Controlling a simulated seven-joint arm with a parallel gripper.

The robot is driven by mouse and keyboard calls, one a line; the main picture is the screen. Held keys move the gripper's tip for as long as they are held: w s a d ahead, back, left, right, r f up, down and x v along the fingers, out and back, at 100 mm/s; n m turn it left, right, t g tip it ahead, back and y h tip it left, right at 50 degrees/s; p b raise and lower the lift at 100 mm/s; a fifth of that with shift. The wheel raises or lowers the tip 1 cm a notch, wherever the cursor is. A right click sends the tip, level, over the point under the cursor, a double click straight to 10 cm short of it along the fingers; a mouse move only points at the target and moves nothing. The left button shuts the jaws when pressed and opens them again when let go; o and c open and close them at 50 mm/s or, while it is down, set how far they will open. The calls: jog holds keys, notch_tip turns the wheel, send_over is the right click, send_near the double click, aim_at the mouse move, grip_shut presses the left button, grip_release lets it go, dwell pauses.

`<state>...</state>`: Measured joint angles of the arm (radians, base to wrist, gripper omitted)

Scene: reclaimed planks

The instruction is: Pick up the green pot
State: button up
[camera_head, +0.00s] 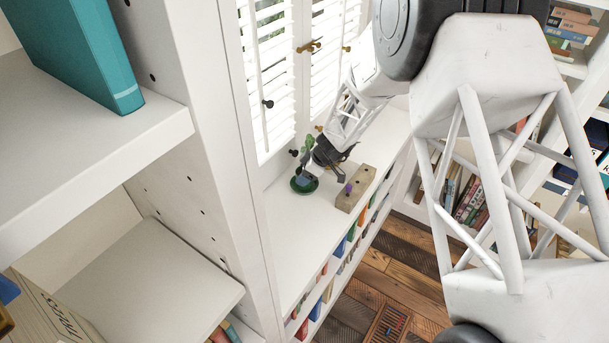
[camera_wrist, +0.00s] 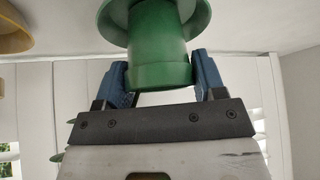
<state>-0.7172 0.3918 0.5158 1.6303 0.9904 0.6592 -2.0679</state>
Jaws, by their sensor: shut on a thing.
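The green pot (camera_head: 304,185) is at the white window-side shelf top in the head view, with its wide round base showing below my gripper (camera_head: 306,172). In the wrist view the pot (camera_wrist: 158,55) is a green cylinder with a broad flange at its far end. My gripper (camera_wrist: 163,80) is shut on it, with one blue fingertip on each side of the near rim. Much of the pot is hidden by the gripper in the head view. I cannot tell whether its base touches the shelf top.
A tan wooden block (camera_head: 356,188) with a purple piece lies right of the pot on the shelf top (camera_head: 290,235). White shutters (camera_head: 268,85) with knobs stand close behind. A white upright panel (camera_head: 205,160) stands to the left. The shelf top in front is clear.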

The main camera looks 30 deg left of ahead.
aim_at(299, 171)
jog(key=shift+r, duration=0.6)
notch_tip(299, 171, up, 2)
jog(key=s+d+r, duration=0.1)
jog(key=s+d, duration=1)
jog(key=shift+d+r, duration=0.2)
jog(key=shift+d, duration=0.05)
jog(key=shift+r, duration=0.2)
dwell(0.5)
jog(key=shift+r, duration=1.25)
jog(key=shift+a, duration=0.1)
